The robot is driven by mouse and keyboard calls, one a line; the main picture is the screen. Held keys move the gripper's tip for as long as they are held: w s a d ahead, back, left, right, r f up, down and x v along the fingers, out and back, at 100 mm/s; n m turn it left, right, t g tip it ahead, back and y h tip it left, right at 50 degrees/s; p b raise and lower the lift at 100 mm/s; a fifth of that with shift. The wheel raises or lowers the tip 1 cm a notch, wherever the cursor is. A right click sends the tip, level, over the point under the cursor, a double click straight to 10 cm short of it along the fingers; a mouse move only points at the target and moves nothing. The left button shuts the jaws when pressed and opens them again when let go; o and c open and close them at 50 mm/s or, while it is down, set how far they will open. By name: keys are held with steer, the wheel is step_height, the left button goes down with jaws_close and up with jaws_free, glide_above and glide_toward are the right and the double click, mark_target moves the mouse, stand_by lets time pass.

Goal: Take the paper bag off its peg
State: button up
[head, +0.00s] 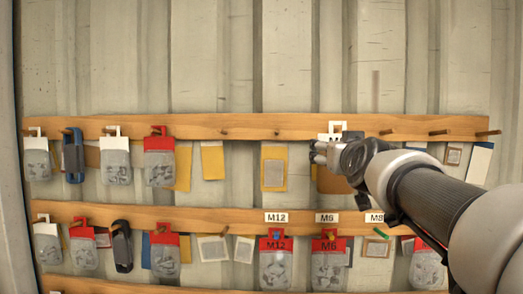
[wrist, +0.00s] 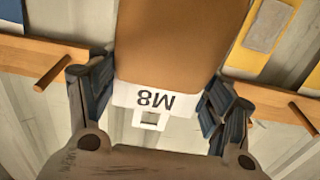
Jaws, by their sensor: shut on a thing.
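The brown paper bag (wrist: 180,40) fills the upper middle of the wrist view. Its white header (wrist: 125,95) reads M8, upside down there, with a square hang hole. In the head view the bag (head: 330,184) shows partly below my gripper (head: 322,152), at the upper rail. My gripper (wrist: 155,98) is shut on the bag, one finger at each side edge near the header. No peg shows through the hole in the wrist view. Whether the bag still hangs on a peg behind my gripper I cannot tell.
The upper wooden rail (head: 250,128) carries clear bags with red or white headers at left and bare pegs (head: 438,132) at right. A yellow envelope (head: 274,186) hangs left of my gripper. The lower rail (head: 190,216) holds red-headed bags labelled M12 and M6.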

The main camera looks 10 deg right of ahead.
steer(key=shift+s, duration=0.25)
steer(key=shift+s+a, duration=0.25)
steer(key=shift+s, duration=1)
steer(key=shift+s+a, duration=0.25)
steer(key=shift+s, duration=0.95)
steer(key=shift+w, duration=0.1)
